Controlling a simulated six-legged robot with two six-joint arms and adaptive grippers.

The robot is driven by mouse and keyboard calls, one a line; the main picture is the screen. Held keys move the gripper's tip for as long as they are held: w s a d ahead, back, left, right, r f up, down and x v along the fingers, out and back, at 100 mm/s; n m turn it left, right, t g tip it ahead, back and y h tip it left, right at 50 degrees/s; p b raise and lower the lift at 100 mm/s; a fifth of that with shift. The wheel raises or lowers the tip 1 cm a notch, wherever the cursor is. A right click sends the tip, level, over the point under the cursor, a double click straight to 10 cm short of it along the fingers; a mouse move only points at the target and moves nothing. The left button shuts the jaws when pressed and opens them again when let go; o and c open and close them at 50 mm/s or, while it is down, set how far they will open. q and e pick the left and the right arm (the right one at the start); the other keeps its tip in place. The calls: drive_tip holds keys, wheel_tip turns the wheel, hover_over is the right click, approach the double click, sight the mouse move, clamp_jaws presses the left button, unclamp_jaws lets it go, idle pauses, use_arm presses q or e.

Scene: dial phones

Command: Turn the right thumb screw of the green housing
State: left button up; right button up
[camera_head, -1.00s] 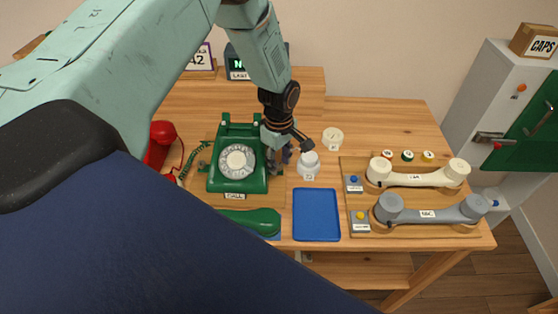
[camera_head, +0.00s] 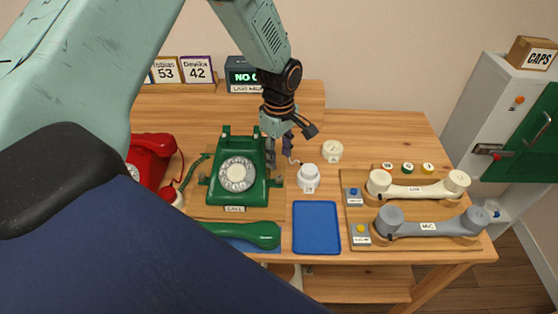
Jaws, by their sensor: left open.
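The green phone housing (camera_head: 233,184) with its white dial stands on a wooden board, left of the picture's middle. The right thumb screw (camera_head: 276,182) is a small dark knob low on the housing's right side. My left gripper (camera_head: 281,150) is open, pointing down just behind and above that screw, close to the housing's right rear edge. It looks apart from the screw. Its fingers partly hide what lies behind. My right gripper is not in view.
The green handset (camera_head: 250,234) lies in front of the housing. A blue tray (camera_head: 317,226) and a white round pot (camera_head: 308,177) stand to the right. A red phone (camera_head: 150,158) is at left. Cream (camera_head: 418,192) and grey (camera_head: 430,229) handsets lie on a board.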

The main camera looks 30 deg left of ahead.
sight(279, 177)
use_arm(q)
drive_tip(key=shift+r, duration=0.1)
drive_tip(key=shift+c, duration=0.4)
